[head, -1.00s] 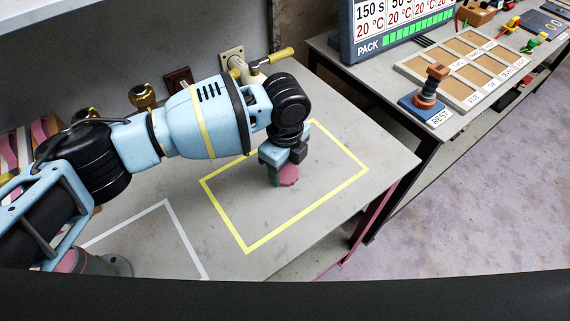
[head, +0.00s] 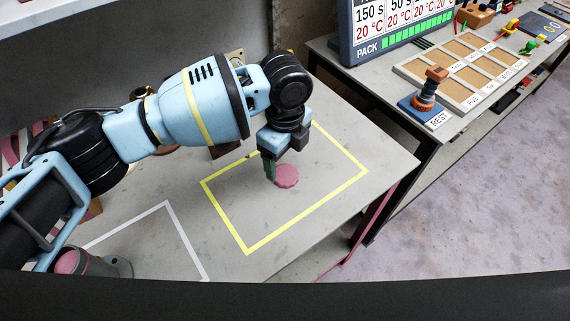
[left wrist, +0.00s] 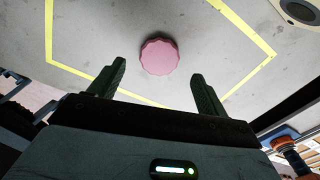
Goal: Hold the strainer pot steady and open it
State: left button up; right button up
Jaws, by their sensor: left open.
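A pink scalloped disc, which looks like a lid (head: 287,176), lies flat on the bench inside the yellow outline. In the left wrist view the disc (left wrist: 158,57) is beyond and between the two spread dark green fingers. My left gripper (head: 270,170) is open and empty, just above and beside the disc, apart from it. A grey round pot with a pink inside (head: 100,265), likely the strainer pot, is at the lower left, partly cut off by the dark edge in front and by my left arm. My right gripper is not in view.
The yellow outline (head: 308,229) is otherwise bare. A white outline (head: 185,236) lies to its left. A second bench at right holds a labelled tray (head: 462,72), an orange-and-blue REST piece (head: 428,98) and a display (head: 395,22). A gap separates the benches.

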aim_at(285, 174)
pick_arm(q)
notch_tip(285, 174, up, 7)
jog(key=shift+r, duration=0.2)
jog(key=shift+s+f, duration=0.1)
dwell(0.4)
